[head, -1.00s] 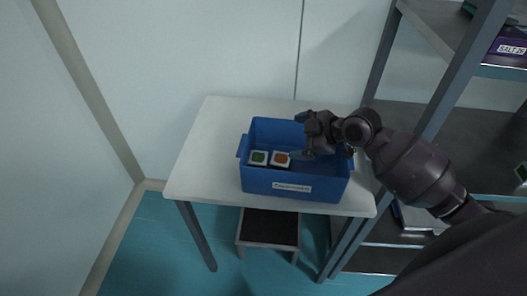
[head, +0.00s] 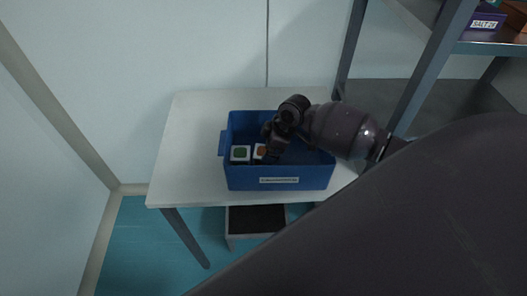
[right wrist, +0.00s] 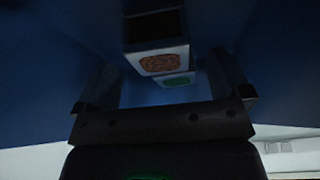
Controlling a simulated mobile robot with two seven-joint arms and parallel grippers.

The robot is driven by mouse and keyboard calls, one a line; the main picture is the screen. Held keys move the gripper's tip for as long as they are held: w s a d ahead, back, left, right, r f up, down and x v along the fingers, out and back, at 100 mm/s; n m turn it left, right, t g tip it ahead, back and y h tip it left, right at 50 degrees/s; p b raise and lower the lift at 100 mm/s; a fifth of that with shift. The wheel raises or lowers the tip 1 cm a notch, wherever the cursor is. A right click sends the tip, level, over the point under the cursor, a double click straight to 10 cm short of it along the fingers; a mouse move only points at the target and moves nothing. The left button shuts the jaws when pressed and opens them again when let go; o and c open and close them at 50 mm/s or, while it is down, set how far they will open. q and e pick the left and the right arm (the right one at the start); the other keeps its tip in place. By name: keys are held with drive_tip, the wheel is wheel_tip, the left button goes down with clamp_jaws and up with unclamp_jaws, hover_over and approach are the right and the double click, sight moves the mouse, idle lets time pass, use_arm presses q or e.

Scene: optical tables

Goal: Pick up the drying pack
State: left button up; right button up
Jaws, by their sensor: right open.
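Two small white packs lie side by side in the left part of a blue bin (head: 277,178). One has a green window (head: 240,153), the other an orange window (head: 260,151). I cannot tell by a label which is the drying pack. My right gripper (head: 271,151) is inside the bin, beside the orange pack and partly covering it. In the right wrist view the open fingers (right wrist: 163,82) stand apart, with the orange pack (right wrist: 161,62) ahead between them and the green pack (right wrist: 178,81) beyond it. Contact cannot be told. My left gripper is out of view.
The bin stands on a white table (head: 185,140) against a pale wall. A grey shelf rack (head: 430,75) rises at the right, with a box labelled SALT (head: 483,22). A low dark-topped stool (head: 255,219) is under the table. The table's left side is clear.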

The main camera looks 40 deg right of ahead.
drive_tip(key=shift+p+x, duration=0.35)
drive_tip(key=shift+x, duration=2.05)
drive_tip(key=c, duration=1)
drive_tip(key=shift+c, duration=0.3)
drive_tip(key=shift+r, duration=0.15)
